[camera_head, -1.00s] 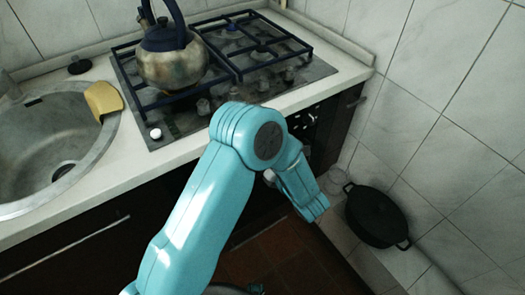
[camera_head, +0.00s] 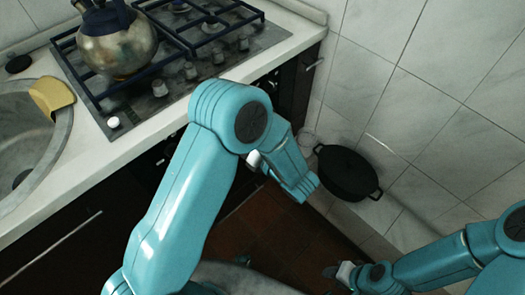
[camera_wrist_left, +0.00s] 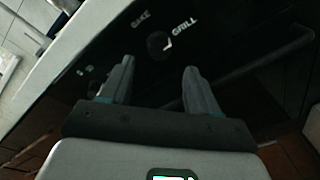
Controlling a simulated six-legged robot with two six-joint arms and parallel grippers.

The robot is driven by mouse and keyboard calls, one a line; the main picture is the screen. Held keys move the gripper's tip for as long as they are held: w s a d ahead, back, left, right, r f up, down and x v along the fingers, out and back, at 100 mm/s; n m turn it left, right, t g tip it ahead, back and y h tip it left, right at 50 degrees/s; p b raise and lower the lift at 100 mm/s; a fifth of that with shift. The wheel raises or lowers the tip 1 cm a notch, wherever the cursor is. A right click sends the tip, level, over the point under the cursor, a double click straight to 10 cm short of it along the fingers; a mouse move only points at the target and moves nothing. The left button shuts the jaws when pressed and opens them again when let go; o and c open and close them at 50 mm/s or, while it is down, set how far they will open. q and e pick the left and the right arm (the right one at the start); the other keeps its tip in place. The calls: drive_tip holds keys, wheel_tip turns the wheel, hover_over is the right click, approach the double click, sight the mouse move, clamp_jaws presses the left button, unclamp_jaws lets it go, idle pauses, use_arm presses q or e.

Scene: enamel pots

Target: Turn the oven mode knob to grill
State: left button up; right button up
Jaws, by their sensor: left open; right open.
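The oven mode knob (camera_wrist_left: 158,45) is a small dark round knob on the black oven panel (camera_wrist_left: 105,48) in the left wrist view. A light mark shows on its right side, towards the GRILL label (camera_wrist_left: 184,28); the BAKE label (camera_wrist_left: 140,18) is up and to its left. My left gripper (camera_wrist_left: 157,68) is open, its two fingers spread on either side below the knob in the picture, with nothing between them. In the head view my left arm hides its gripper and the knob. My right gripper (camera_head: 342,272) is open and empty, low over the floor.
A kettle (camera_head: 118,50) stands on the gas hob (camera_head: 205,68), above the oven front. A sink (camera_head: 30,150) with a yellow sponge (camera_head: 51,95) is at left. A black pot (camera_head: 347,172) sits low by the tiled wall. A bar handle (camera_wrist_left: 260,58) crosses right of the knob.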

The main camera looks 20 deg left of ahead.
use_arm(q)
drive_tip(key=v, duration=1)
drive_tip(key=shift+s+d, duration=0.15)
drive_tip(key=shift+d, duration=0.05)
drive_tip(key=s+a+f+n+g+h+p, duration=0.2)
drive_tip(key=s+f+n+g+h+p, duration=0.15)
drive_tip(key=s+f+n+g, duration=0.35)
drive_tip(key=s+a+f+n+g+h+p, duration=0.1)
drive_tip(key=s+f+n+g+h+p, duration=0.25)
drive_tip(key=s, duration=0.55)
drive_tip(key=s+d+f+n+g+h, duration=0.2)
drive_tip(key=s+d+n+h, duration=0.35)
drive_tip(key=n+h, duration=0.25)
drive_tip(key=w+n+t+h+p, duration=0.3)
drive_tip(key=w+n+t, duration=0.3)
drive_tip(key=n, duration=0.9)
drive_tip(key=shift+w+d+r+t+h+p, duration=0.25)
drive_tip(key=shift+w+t+h+p, duration=0.15)
drive_tip(key=shift+h, duration=0.4)
